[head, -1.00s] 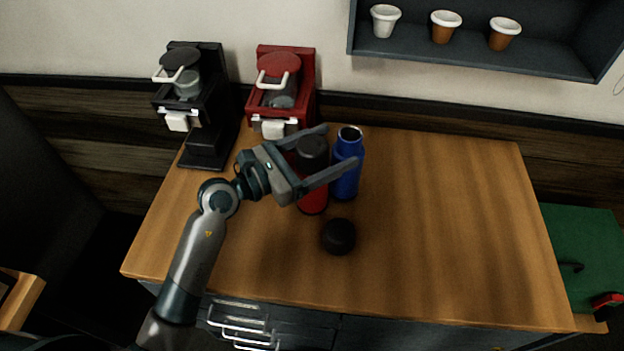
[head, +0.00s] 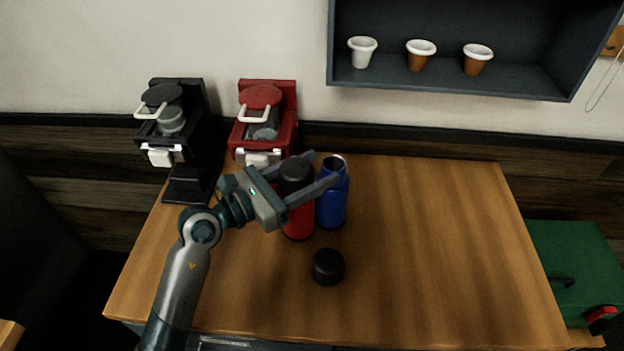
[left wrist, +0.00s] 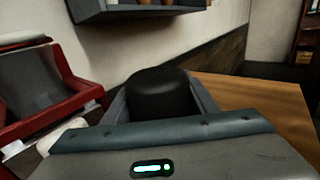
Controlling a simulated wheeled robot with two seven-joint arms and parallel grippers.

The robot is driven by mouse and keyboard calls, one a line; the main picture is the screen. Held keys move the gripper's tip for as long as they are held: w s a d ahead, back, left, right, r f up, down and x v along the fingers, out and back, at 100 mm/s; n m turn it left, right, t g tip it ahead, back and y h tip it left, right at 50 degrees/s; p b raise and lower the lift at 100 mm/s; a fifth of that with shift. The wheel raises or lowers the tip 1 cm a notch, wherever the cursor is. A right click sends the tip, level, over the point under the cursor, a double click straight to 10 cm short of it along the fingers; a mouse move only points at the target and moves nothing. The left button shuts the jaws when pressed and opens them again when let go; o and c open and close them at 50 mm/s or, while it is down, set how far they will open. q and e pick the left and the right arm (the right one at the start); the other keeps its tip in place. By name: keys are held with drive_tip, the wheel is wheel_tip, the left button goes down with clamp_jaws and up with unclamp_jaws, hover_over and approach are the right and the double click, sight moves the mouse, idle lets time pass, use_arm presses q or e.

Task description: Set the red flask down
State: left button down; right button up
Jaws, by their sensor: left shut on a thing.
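The red flask (head: 299,222) with a black cap stands upright on the wooden counter, in front of the red brewer. My left gripper (head: 312,173) is shut on the flask near its black top, one finger on each side. In the left wrist view the flask's black cap (left wrist: 160,93) shows between the fingers. The flask's base appears to be at the counter surface, but contact is hard to confirm. My right gripper is in neither view.
A blue flask (head: 333,205), open at the top, stands close to the right of the red flask. A loose black cap (head: 328,267) lies in front. Black brewer (head: 187,180) and red brewer (head: 283,92) stand behind. The counter's right half (head: 430,240) is clear.

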use_arm(q)
drive_tip(key=s+d+r+b, duration=0.2)
drive_tip(key=s+d+r, duration=0.3)
drive_tip(key=d+r, duration=0.3)
drive_tip(key=shift+s+d+r, duration=0.2)
drive_tip(key=shift+d+r, duration=0.2)
drive_tip(key=shift+d, duration=0.85)
